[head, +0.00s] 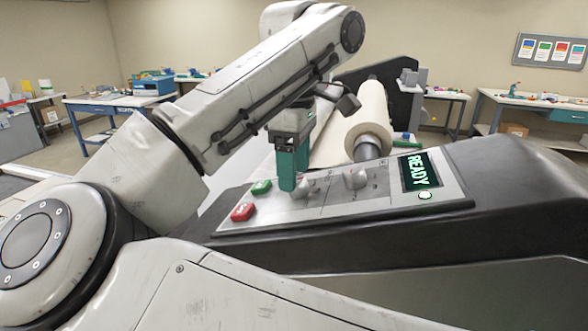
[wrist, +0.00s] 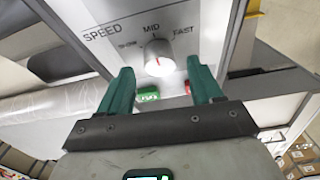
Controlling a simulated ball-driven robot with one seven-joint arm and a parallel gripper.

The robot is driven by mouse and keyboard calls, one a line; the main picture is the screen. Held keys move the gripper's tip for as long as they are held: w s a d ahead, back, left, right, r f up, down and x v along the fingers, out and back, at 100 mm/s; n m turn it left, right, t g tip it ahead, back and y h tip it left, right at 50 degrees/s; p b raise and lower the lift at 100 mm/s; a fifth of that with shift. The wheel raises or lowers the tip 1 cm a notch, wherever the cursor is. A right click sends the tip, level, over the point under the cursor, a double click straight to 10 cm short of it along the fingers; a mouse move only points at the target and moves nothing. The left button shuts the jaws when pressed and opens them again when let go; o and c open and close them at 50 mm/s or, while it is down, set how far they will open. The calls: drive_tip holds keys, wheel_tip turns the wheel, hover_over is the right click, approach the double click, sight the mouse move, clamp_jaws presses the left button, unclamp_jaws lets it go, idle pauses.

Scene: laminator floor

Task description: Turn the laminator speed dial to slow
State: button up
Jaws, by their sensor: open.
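The speed dial (wrist: 158,55) is a pale round knob on the laminator's grey control panel (wrist: 190,20), under the labels SPEED, SLOW, MID and FAST in the wrist view.
A second knob (head: 355,177) is to the right, then a display (head: 418,171) reading READY. A green button (head: 261,187) and a red button (head: 242,211) are to the left. A white roll (head: 368,115) lies behind the panel. Worktables stand farther back.

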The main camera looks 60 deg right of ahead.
drive_tip(key=shift+f, duration=1.05)
drive_tip(key=c, duration=1.1)
drive_tip(key=shift+o, duration=0.2)
